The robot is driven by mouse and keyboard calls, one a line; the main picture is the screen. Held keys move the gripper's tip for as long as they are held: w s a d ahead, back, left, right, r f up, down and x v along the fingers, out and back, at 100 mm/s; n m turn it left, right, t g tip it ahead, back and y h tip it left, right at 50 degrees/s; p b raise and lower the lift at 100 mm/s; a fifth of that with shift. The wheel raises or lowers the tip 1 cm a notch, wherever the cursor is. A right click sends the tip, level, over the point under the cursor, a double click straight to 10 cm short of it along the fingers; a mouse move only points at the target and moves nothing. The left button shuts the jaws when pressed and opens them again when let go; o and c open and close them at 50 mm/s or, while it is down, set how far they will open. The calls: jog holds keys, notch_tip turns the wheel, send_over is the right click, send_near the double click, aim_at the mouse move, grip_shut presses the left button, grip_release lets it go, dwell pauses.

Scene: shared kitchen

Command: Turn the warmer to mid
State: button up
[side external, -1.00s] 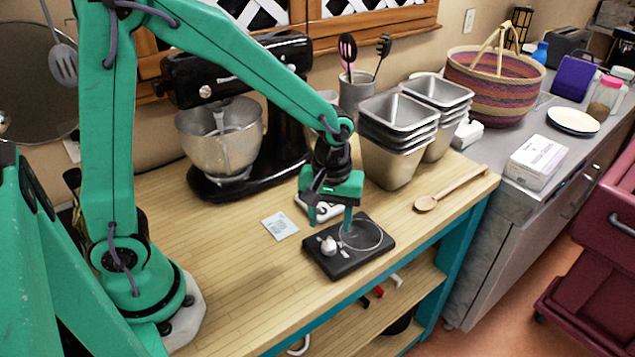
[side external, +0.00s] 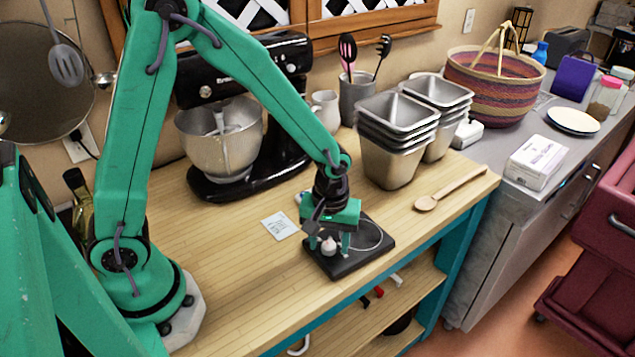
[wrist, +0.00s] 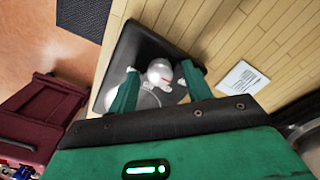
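The warmer (side external: 345,267) is a flat black plate with a ring marked on its top, near the front edge of the wooden table. Its pale knob (side external: 329,246) stands at the left part of the plate. My gripper (side external: 330,241) is low over the warmer with its green fingers pointing down, one on each side of the knob. In the wrist view the white knob (wrist: 159,72), with a small red mark, lies between the two spread fingers. Gaps show there, so it does not look gripped. Part of the plate is hidden by my gripper in the wrist view.
A white printed card (side external: 280,226) lies left of the warmer. A black stand mixer (side external: 250,180) is behind, and stacked metal pans (side external: 392,160) are at the back right. A wooden spoon (side external: 450,188) lies to the right. The table left of the card is clear.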

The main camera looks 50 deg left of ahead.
jog(key=c, duration=0.9)
jog(key=shift+m, duration=0.3)
jog(key=m, duration=0.7)
jog(key=shift+m, duration=0.4)
jog(key=m, duration=0.8)
jog(key=shift+m, duration=0.4)
